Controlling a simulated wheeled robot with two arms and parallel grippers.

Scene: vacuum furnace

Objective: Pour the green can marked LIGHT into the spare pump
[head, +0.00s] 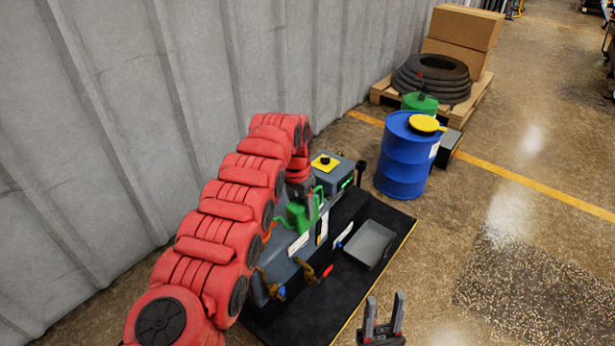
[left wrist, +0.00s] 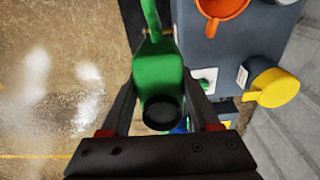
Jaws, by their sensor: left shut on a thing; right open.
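A green can (head: 300,217) is held in my left gripper (head: 301,190), above or beside the dark grey pump (head: 283,258). In the left wrist view the green can (left wrist: 158,75) sits between the two fingers, its dark round cap towards me and its spout away. No LIGHT marking is readable, and I see no liquid flowing. An orange funnel (left wrist: 222,7) shows on the pump in the left wrist view, apart from the can. My right gripper (head: 384,312) is open and empty at the bottom of the head view.
A grey tray (head: 370,244) lies on the black mat (head: 300,318). A grey box with a yellow-topped button (head: 324,162) stands behind the pump. A blue drum (head: 405,160), another green container (head: 419,102) and a loaded pallet stand further back. The corrugated wall (head: 110,130) is left; floor is open right.

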